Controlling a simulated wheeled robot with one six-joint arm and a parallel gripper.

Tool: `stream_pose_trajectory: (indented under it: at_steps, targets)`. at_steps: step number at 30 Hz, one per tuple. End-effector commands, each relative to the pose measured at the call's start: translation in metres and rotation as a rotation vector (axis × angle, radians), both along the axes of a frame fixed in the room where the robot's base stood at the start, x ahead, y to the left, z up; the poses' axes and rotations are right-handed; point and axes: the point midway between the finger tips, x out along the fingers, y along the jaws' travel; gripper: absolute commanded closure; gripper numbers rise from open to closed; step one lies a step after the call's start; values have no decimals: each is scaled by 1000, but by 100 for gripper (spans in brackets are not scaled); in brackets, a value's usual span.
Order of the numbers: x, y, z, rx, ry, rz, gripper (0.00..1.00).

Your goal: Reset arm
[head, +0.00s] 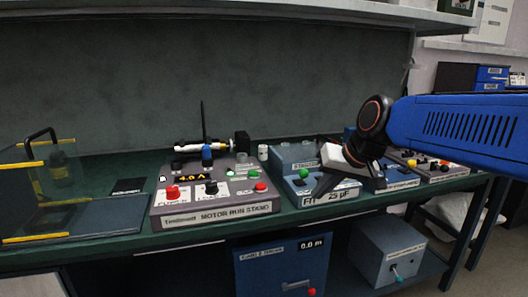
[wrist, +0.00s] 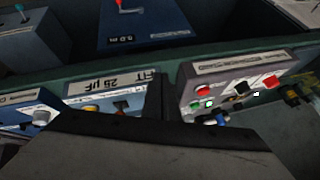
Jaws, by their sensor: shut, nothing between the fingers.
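My arm reaches in from the right in the head view. My gripper (head: 322,184) is shut and empty, angled down in front of the grey-blue 25 µF box (head: 333,195) and partly hiding it. I cannot tell the gap between them. In the wrist view my gripper (wrist: 165,128) is a large dark shape across the bottom. The 25 µF label (wrist: 107,84) appears upside down beyond it. The motor run stand (head: 215,207), a grey box with red, black and green knobs, stands left of the gripper; it also shows in the wrist view (wrist: 232,68).
The green bench (head: 110,225) carries a yellow-edged clear guard (head: 35,165) at left and more control boxes (head: 440,168) at right. A shelf (head: 330,15) overhangs the back. A blue cable drive box (head: 280,265) and a grey box (head: 390,250) sit below.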

Motion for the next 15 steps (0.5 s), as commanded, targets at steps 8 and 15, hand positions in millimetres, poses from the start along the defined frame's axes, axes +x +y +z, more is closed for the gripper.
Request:
stream_pose_trajectory:
  at_steps: [8,15]
  targets:
    - [-95,-70,-53,-127,30,-57,100]
    - [-172,-117,-108,-232,64,-105,100]
